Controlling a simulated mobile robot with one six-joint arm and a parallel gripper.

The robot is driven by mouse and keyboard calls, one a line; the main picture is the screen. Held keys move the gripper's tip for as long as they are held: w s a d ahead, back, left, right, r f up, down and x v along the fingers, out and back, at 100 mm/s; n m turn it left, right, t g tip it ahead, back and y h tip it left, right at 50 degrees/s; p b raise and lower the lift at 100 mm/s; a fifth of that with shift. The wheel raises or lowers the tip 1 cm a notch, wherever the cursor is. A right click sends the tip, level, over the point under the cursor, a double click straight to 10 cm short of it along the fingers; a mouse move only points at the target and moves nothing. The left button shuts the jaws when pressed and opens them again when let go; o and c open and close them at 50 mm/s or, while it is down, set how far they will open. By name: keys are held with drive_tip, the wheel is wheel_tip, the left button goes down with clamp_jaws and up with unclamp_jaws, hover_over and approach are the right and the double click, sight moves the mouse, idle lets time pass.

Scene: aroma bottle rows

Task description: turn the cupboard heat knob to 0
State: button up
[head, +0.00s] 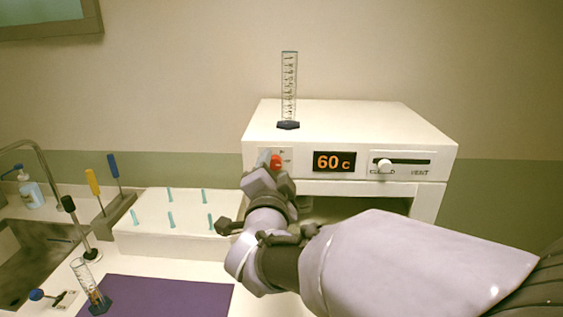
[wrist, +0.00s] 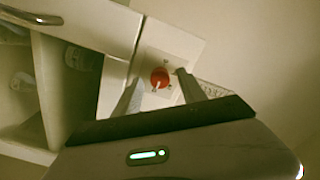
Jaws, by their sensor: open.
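The heat knob (head: 276,161) is a small red round knob on a white plate at the front left of the cupboard (head: 340,120). In the wrist view the knob (wrist: 159,77) shows whole, with a pale mark on its face and small print around it. My gripper (head: 267,159) is in front of the knob plate and partly hides it. In the wrist view my gripper (wrist: 158,78) is open, with one finger on each side of the knob. I cannot tell whether the fingers touch it. The display (head: 334,162) beside the knob reads 60 C.
A vent slider (head: 385,166) sits at its left end. A measuring cylinder (head: 289,85) stands on the cupboard. At left are a white block with teal pegs (head: 140,235), a purple mat (head: 165,297), another cylinder (head: 88,284), screwdriver-like tools (head: 93,184) and a sink (head: 30,265).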

drive_tip(key=shift+c, duration=0.4)
clamp_jaws()
